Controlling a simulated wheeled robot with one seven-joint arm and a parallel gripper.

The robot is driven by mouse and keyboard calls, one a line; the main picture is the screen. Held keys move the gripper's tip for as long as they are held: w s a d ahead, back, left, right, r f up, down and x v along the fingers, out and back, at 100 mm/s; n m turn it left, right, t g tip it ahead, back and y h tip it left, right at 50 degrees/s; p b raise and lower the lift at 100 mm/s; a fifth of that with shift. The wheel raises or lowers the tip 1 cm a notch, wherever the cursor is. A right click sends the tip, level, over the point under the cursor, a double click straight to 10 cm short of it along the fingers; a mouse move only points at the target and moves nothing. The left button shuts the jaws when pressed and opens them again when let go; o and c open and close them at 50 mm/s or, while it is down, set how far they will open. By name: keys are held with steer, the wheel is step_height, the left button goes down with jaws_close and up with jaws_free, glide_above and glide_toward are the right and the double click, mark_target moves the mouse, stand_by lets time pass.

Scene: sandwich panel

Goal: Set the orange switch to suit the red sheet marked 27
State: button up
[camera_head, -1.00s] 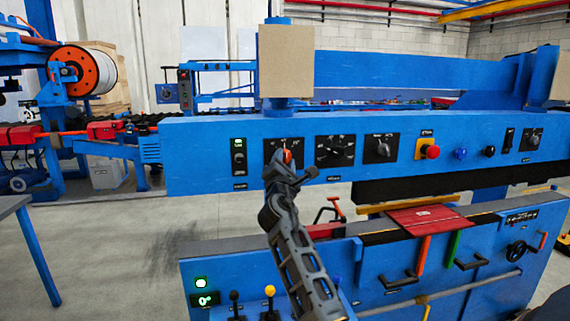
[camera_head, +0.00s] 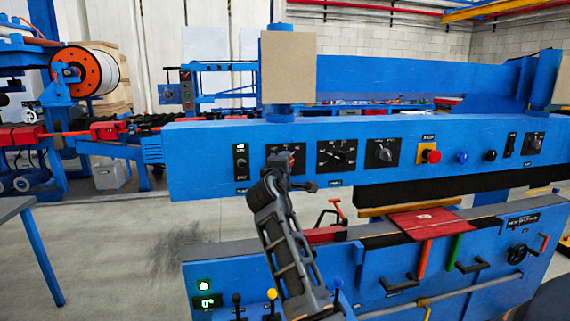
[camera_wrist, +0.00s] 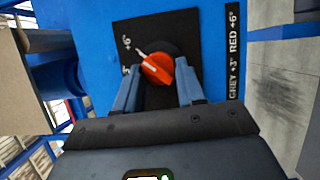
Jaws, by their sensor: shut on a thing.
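The orange switch (camera_wrist: 158,68) sits on a black plate on the blue panel. In the wrist view my gripper (camera_wrist: 157,88) has a finger on each side of it and is shut on it. The switch's pale pointer line points up-left, toward the "+6°" mark. A label (camera_wrist: 234,50) beside it reads "GREY +3°" and "RED +6°". In the head view my gripper (camera_head: 284,165) is at the panel and largely hides the switch. The red sheet (camera_head: 424,222) lies on the lower blue machine bed; its marking is too small to read.
Black dials (camera_head: 337,155), a red button on yellow (camera_head: 430,156) and other controls line the panel to the right. A green-lit display (camera_head: 208,301) and several levers are on the lower front. A grey table (camera_head: 14,207) stands at left.

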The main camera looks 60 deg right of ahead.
steer(key=shift+m, duration=0.3)
steer(key=shift+f, duration=0.1)
steer(key=o, duration=1)
steer(key=shift+o, duration=0.2)
steer(key=shift+a, duration=0.1)
steer(key=b+v, duration=0.1)
steer(key=v, duration=0.6)
steer(key=shift+a, duration=0.25)
steer(key=shift+s, duration=0.15)
